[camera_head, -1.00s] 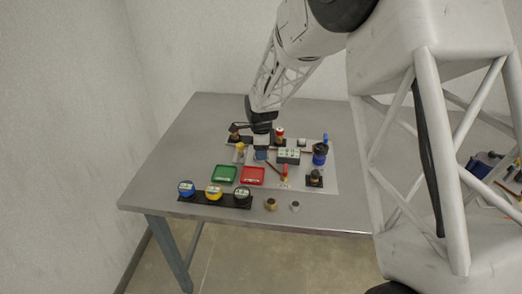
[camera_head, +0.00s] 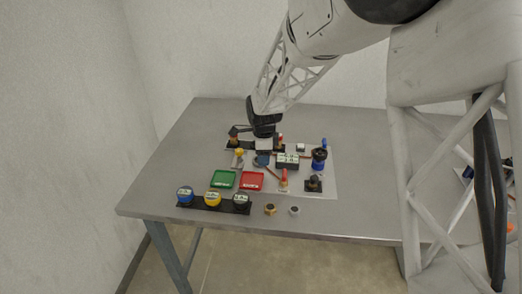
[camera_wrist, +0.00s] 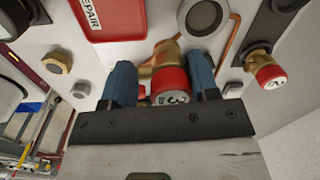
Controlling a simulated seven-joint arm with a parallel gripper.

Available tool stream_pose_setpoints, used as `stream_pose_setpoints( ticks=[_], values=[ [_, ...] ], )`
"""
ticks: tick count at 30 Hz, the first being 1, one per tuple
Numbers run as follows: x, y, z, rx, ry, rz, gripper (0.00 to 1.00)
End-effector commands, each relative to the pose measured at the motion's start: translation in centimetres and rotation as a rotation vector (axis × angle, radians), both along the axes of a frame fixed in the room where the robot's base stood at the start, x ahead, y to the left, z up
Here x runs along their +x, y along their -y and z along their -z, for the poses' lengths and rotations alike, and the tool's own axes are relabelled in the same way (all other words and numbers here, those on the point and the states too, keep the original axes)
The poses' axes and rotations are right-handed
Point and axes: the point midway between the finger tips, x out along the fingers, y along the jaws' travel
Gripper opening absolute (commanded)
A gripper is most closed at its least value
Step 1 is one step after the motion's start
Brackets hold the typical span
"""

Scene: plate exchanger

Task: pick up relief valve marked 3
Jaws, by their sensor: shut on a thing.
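The relief valve marked 3 (camera_wrist: 172,85) shows in the wrist view, with a red cap bearing a white label and a brass body behind it. My gripper (camera_wrist: 162,82) is shut on it, one blue finger on each side of the red cap. I cannot tell whether the valve is clear of its seat. In the head view my gripper (camera_head: 262,155) is low over the back part of the light panel, and it hides the held valve. Another red-capped valve, marked 2 (camera_wrist: 270,76), stands at the right in the wrist view.
A green tray (camera_head: 224,179) and a red tray (camera_head: 251,181) lie in front of my gripper. A dark strip with blue, yellow and black round items (camera_head: 213,198) is nearer the front edge. A brass nut (camera_head: 270,209) and a grey nut (camera_head: 294,210) lie beside it. The table's left (camera_head: 170,155) is bare.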

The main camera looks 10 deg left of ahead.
Motion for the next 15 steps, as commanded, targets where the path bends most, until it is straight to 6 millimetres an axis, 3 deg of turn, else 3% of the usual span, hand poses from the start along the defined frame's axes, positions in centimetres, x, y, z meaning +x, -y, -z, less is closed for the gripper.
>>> stream_pose_setpoints(
  ticks=[15],
  values=[
    [-7.4, 2.9, -0.8, 0.0, 0.0, 0.0, 0.26]
  ],
)
